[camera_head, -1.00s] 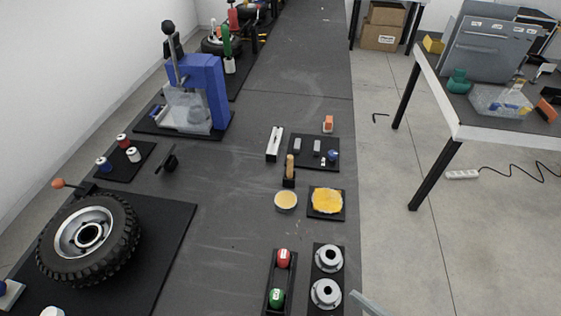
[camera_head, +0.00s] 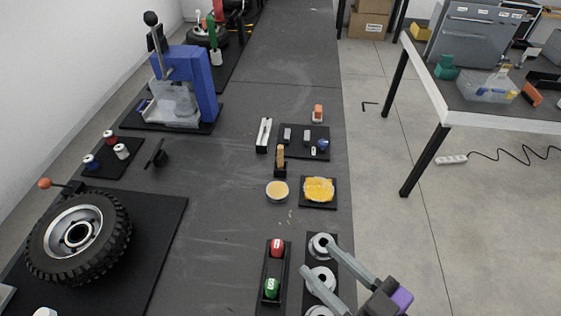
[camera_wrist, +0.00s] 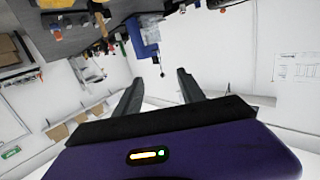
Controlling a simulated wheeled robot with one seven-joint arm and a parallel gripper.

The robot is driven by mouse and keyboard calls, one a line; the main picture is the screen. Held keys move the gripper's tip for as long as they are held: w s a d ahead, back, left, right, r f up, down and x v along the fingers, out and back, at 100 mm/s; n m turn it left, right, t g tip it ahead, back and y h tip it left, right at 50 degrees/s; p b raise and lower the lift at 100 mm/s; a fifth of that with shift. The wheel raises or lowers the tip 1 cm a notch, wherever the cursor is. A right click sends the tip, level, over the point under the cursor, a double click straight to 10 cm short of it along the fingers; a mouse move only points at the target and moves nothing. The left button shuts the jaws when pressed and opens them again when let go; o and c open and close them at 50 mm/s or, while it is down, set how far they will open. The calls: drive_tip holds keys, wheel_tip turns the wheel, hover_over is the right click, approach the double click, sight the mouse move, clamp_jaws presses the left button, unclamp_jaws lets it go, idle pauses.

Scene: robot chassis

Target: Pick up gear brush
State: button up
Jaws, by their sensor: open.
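What looks like the gear brush (camera_head: 281,156), a light wooden upright piece, stands in a small black holder near the middle of the bench in the head view. My gripper (camera_head: 316,255) is at the lower right, with its two grey fingers spread and nothing between them. It is nearer to me than the brush and to its right, well apart from it, in front of the grey ring parts. In the wrist view my gripper (camera_wrist: 158,77) also shows open and empty.
A red part (camera_head: 277,247) and a green part (camera_head: 271,287) sit in a black tray. A blue press (camera_head: 200,83) and a wheel (camera_head: 78,235) stand left.

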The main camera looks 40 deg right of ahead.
drive_tip(key=w+d+f+g+b, duration=0.1)
drive_tip(key=w+d, duration=0.4)
drive_tip(key=w, duration=0.9)
drive_tip(key=w+d+f+m+g, duration=0.1)
drive_tip(key=w+d, duration=0.5)
drive_tip(key=w, duration=0.8)
drive_tip(key=w+d+f+g+b, duration=0.1)
drive_tip(key=w+d, duration=0.4)
drive_tip(key=w, duration=0.9)
drive_tip(key=w+d+g, duration=0.2)
drive_tip(key=d+g, duration=0.3)
drive_tip(key=d, duration=0.3)
drive_tip(key=n+g+y, duration=0.1)
drive_tip(key=g, duration=0.6)
hover_over(280, 156)
drive_tip(key=w, duration=0.1)
drive_tip(key=f, duration=0.6)
drive_tip(key=shift+w+d+f+b, duration=0.2)
drive_tip(key=shift+d+f+b, duration=0.1)
drive_tip(key=shift+d, duration=0.1)
drive_tip(key=shift+s+a, duration=0.1)
drive_tip(key=shift+s, duration=0.3)
drive_tip(key=shift+f, duration=0.35)
drive_tip(key=f+p, duration=0.1)
drive_tip(key=f, duration=0.6)
drive_tip(key=shift+w+f, duration=0.1)
drive_tip(key=shift+w, duration=0.1)
clamp_jaws()
